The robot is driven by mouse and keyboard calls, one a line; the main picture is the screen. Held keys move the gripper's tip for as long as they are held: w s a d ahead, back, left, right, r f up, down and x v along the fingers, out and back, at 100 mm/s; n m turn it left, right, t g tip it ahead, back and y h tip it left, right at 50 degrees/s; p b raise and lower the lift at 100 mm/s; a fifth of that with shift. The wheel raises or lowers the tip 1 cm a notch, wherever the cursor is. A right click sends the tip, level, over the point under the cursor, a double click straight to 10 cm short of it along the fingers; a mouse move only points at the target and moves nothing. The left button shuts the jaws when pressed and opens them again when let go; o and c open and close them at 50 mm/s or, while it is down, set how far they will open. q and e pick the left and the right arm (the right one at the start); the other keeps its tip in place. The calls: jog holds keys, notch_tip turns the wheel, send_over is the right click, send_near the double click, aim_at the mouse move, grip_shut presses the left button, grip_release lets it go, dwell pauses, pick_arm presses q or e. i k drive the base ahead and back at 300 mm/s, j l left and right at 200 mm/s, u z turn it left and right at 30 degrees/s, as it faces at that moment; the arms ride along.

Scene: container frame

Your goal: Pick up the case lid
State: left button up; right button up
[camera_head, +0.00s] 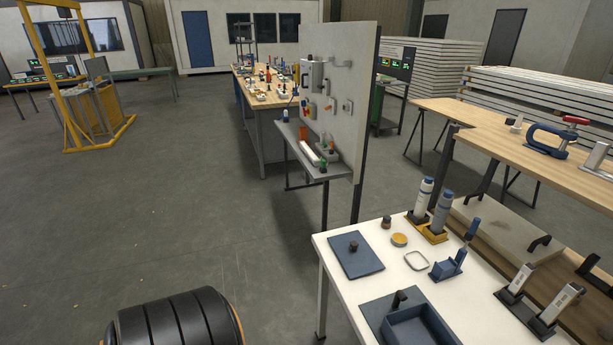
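A flat dark blue plate with a small black knob, which looks like the case lid (362,265), lies on the left part of the white table (328,250). Nearer to me, at the bottom edge of the view, is an open dark blue box (430,333), probably the case. A blue flat part with a black upright handle (398,299) is beside or joined to the box; I cannot tell which. Neither of my grippers is in view.
On the white table are two grey-white bottles in a yellow holder (438,230), a yellow-topped round tin (399,240), a square ring (416,260) and a blue clamp-like tool (450,265). A grey upright panel (345,100) stands behind. Floor to the left is open.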

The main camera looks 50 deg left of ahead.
aim_at(355, 255)
jog(key=u, duration=1.25)
jog(key=z, duration=0.3)
jog(key=i+j+z, duration=0.15)
jog(key=j+z, duration=0.3)
jog(key=i+j+z, duration=0.15)
jog(key=j+z, duration=0.8)
jog(key=j, duration=0.75)
jog(key=j+z, duration=0.1)
jog(key=j, duration=0.75)
jog(key=k+j+z, duration=0.1)
jog(key=j, duration=0.7)
jog(key=k+j+z, duration=0.1)
jog(key=j, duration=0.75)
